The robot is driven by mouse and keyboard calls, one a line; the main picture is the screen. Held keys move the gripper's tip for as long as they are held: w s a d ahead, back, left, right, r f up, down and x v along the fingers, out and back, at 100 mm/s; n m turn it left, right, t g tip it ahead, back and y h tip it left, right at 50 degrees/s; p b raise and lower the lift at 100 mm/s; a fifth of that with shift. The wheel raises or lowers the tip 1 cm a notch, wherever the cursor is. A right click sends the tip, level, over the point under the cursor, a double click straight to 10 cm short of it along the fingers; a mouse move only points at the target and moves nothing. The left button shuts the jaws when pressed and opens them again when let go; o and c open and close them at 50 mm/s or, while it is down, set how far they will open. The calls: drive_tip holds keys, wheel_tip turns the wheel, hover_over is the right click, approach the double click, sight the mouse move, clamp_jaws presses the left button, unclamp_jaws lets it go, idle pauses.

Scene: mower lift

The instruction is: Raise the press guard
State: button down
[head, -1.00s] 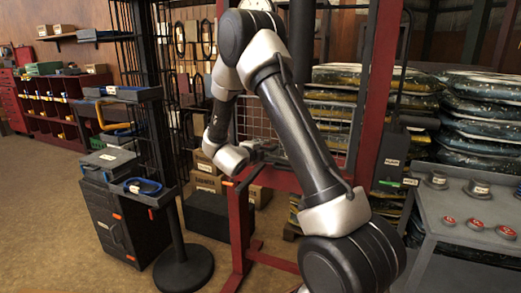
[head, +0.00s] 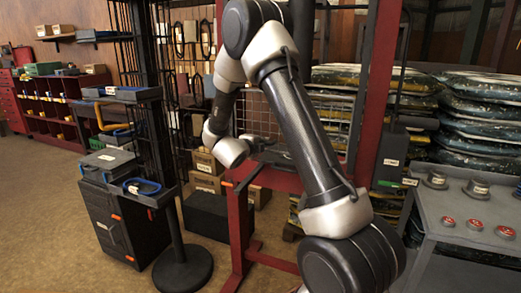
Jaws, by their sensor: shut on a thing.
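The press guard (head: 252,112) is a wire mesh panel in the red press frame (head: 240,215). My arm crosses in front of it and hides much of it. My gripper (head: 268,146) is dark and small in the head view, at the mesh's lower edge. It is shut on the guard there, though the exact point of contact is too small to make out.
A grey bench (head: 450,215) with red-topped and metal round parts stands at the right. Stacked bags (head: 480,115) are behind it. A black rack with trays (head: 140,185) and a dark cabinet (head: 122,225) stand at the left. Open floor lies at the far left.

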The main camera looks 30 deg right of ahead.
wheel_tip(320, 180, up, 23)
drive_tip(key=shift+f, duration=0.1)
drive_tip(key=c, duration=1.5)
unclamp_jaws()
drive_tip(key=shift+o, duration=0.2)
drive_tip(key=shift+f, duration=0.1)
drive_tip(key=v, duration=1.2)
